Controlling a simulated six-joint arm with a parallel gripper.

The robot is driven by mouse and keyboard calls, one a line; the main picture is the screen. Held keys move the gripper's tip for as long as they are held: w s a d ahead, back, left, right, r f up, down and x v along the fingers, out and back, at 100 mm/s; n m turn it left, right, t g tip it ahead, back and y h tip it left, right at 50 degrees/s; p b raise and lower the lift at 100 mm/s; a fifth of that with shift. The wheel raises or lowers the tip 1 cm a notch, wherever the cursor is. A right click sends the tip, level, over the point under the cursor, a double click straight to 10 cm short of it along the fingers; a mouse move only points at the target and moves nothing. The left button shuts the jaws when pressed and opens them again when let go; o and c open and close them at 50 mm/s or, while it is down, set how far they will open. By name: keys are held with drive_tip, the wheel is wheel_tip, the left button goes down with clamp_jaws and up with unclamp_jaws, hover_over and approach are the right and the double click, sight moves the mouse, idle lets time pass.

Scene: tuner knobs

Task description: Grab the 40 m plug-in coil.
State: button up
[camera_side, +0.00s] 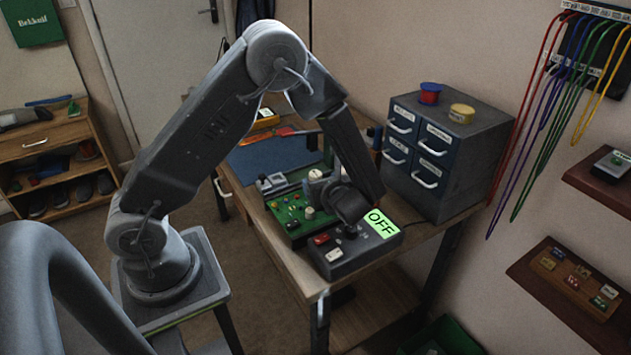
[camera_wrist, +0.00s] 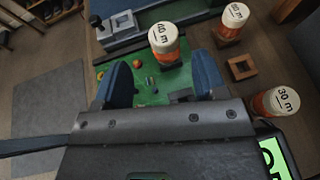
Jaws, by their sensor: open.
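The 40 m plug-in coil (camera_wrist: 165,42) has a white top marked "40 m" and an orange-brown body. It stands at the upper middle of the wrist view, by the green board (camera_wrist: 150,85). My gripper (camera_wrist: 160,63) is open, with its two blue fingers apart and nothing held between them. The coil shows just beyond the fingertips, in line with the gap between them. I cannot tell the exact distance to it. In the side view my wrist partly hides the work area, and coil labels there are too small to read.
Another white-topped coil (camera_wrist: 234,18) stands at the upper right, and a 30 m coil (camera_wrist: 277,102) at the right. An empty square wooden socket (camera_wrist: 241,67) lies between them. A grey box with a green "OFF" display (camera_side: 382,222) and a drawer cabinet (camera_side: 445,150) stand close by.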

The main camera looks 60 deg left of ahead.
drive_tip(key=x, duration=0.5)
drive_tip(key=shift+w+f, duration=0.2)
drive_tip(key=shift+w, duration=0.05)
drive_tip(key=c, duration=1)
